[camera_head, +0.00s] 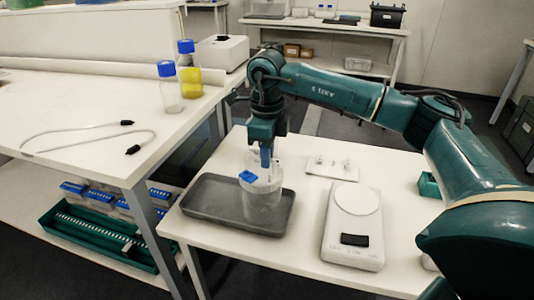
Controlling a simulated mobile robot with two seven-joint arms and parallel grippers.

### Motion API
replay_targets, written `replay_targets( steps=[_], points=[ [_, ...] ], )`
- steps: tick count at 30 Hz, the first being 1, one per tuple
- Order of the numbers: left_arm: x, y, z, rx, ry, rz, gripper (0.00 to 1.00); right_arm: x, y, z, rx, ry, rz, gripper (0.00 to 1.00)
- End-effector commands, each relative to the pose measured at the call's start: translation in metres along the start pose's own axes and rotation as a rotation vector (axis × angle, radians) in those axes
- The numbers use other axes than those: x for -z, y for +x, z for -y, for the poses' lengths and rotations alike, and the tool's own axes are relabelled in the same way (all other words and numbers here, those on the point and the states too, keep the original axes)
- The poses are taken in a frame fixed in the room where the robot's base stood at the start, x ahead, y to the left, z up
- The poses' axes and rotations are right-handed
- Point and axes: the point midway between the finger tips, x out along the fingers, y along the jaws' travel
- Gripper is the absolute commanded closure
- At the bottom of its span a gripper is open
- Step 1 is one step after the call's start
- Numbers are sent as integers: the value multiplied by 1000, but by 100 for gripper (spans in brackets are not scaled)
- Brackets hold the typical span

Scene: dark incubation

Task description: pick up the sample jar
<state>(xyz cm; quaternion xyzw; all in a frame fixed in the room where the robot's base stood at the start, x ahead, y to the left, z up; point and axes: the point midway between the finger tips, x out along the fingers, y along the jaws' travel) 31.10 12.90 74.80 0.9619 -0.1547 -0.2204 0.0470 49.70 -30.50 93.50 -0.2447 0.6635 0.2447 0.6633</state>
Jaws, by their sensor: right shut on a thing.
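The sample jar (263,208) is a large clear vessel with whitish contents. It stands upright over the dark grey tray (205,212); I cannot tell whether its base touches the tray. A small blue piece (248,177) shows at its upper left. My right gripper (266,162) points straight down from above and is shut on the jar at its top; the exact contact is hard to make out through the clear wall. My left gripper is not in view.
A white balance (353,235) stands right of the tray, with a small white rack (332,167) behind it. Two blue-capped bottles (171,92) (190,75) and a cable (90,133) are on the left bench. A green crate (90,235) of boxes sits below.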

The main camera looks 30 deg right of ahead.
Motion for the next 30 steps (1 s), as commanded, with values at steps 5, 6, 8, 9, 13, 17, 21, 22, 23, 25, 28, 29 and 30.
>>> replay_targets(
  steps=[5,6,8,9,13,17,21,22,23,25,28,29,30],
  points=[
    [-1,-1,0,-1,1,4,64,0,-1,0,1,0,2,100],
    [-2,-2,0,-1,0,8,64,0,-2,0,1,0,2,100],
    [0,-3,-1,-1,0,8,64,0,-4,0,1,0,2,100],
    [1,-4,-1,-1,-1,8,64,0,-6,0,1,0,2,100],
    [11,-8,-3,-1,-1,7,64,-1,-19,0,1,0,3,100],
    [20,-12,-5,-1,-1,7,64,-1,-32,0,1,0,4,100],
    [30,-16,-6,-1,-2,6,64,0,-46,0,1,0,2,100],
    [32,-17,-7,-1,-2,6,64,0,-49,0,1,0,2,100],
    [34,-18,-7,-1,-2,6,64,0,-52,0,1,0,2,100],
    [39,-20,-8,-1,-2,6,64,0,-58,0,1,0,2,100],
    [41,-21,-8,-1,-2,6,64,0,-62,0,1,0,2,100],
    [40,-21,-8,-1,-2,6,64,0,-62,0,1,0,2,100],
    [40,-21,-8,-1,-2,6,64,0,-62,0,1,0,2,100]
  ],
)
